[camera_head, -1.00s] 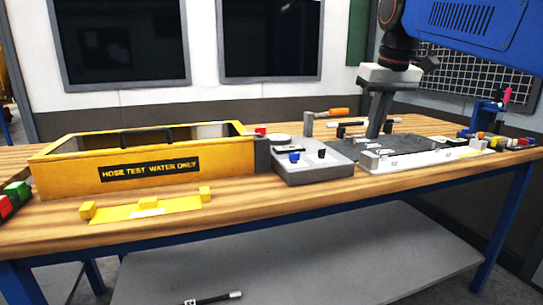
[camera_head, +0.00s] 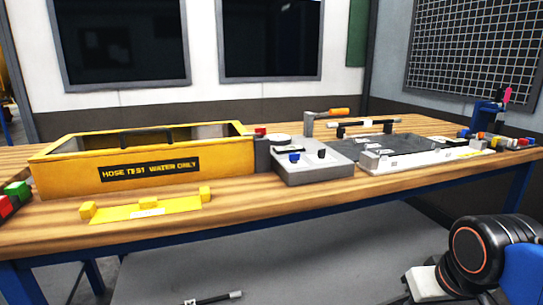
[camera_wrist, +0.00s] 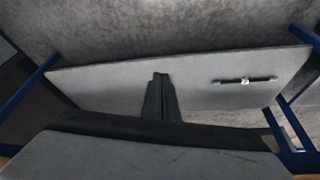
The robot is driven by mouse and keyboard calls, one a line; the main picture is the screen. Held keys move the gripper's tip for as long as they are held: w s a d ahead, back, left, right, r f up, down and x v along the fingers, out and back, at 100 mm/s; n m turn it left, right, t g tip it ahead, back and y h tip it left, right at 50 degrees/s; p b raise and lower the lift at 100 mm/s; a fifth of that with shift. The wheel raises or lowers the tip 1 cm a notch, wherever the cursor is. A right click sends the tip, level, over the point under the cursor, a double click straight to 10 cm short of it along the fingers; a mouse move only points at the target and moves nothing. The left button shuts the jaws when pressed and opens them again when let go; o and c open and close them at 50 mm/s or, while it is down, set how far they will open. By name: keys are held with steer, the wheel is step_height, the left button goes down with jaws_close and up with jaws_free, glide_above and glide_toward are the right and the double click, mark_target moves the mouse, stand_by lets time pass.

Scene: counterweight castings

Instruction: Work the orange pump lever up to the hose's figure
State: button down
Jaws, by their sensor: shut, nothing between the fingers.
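The pump lever has an orange grip (camera_head: 338,111) and stands out to the right from a grey post (camera_head: 309,124) behind the grey pump box (camera_head: 313,168). A round white-topped dial (camera_head: 276,138) sits at the box's back left; no figure on it is readable. A dark hose-like bar with pale ends (camera_head: 366,124) lies across the grey tray at the back. My gripper is low at the right, off the bench, far from the lever; its fingers (camera_wrist: 160,88) are together and empty in the wrist view, above the lower shelf (camera_wrist: 110,85).
The yellow box (camera_head: 70,172) marked "HOSE TEST WATER ONLY" fills the bench's left half. A grey tray (camera_head: 420,155) lies right of the pump box. The bench's front strip right of centre is clear.

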steer(key=shift+s+f, duration=0.5)
steer(key=shift+f, duration=0.4)
